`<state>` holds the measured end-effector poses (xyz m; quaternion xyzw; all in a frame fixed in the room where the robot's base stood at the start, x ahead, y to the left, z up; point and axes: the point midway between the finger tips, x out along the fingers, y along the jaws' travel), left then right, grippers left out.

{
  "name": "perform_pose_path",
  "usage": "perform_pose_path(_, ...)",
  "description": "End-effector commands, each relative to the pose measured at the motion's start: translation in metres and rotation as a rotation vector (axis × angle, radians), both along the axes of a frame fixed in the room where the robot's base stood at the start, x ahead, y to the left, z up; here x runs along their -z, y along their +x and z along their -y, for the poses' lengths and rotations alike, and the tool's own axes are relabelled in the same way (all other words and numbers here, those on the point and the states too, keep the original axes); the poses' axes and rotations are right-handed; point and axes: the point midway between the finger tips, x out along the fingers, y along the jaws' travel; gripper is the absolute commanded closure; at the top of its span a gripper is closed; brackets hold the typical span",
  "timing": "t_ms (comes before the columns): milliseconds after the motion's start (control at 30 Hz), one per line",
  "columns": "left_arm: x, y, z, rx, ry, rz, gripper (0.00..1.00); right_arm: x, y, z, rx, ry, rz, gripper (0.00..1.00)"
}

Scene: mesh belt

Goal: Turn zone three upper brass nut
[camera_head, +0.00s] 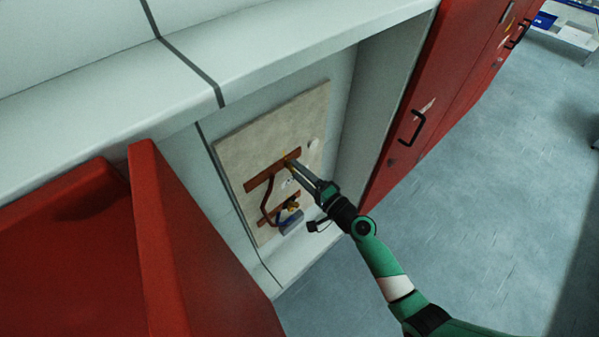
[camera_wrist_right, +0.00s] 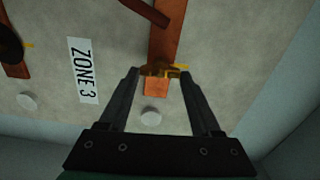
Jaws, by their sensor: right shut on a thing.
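The upper brass nut (camera_wrist_right: 172,71) sits at the end of a copper-coloured bar (camera_wrist_right: 166,32) on the beige panel, near the ZONE 3 label (camera_wrist_right: 83,70). My right gripper (camera_wrist_right: 160,74) has a finger on each side of it and is shut on it; the fingers partly hide it. In the head view my right gripper (camera_head: 291,167) reaches into the recess to the end of the upper bar (camera_head: 266,174), where the nut is too small to make out clearly. My left gripper is in neither view.
The beige panel (camera_head: 240,148) stands inside a pale recess. A grey block (camera_head: 291,222) and a lower brass piece are below the gripper. An open red door (camera_head: 185,245) is at left, red cabinets (camera_head: 408,125) at right.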

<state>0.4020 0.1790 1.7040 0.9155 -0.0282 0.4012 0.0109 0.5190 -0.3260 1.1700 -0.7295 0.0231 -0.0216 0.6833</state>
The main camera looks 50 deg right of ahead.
Motion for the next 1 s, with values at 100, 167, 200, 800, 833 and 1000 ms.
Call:
perform_pose_path(100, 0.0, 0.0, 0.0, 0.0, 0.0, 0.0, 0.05, 0.0, 0.0, 0.0, 0.0, 0.0, 0.001, 0.28)
perform_pose_path(167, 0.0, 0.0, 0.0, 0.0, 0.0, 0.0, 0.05, 0.0, 0.0, 0.0, 0.0, -0.001, 0.001, 0.17)
perform_pose_path(200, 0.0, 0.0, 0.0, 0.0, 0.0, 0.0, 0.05, 0.0, 0.0, 0.0, 0.0, -0.001, 0.001, 0.1)
perform_pose_path(800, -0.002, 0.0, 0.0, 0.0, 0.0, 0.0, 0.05, 0.001, -0.045, -0.002, 0.004, 0.0, -0.001, 0.05)
perform_pose_path(833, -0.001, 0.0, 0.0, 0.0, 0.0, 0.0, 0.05, 0.001, -0.052, -0.002, 0.004, 0.0, -0.001, 0.05)
perform_pose_path(1000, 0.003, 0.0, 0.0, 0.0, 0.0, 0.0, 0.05, 0.002, -0.091, -0.005, 0.004, -0.001, -0.001, 0.05)
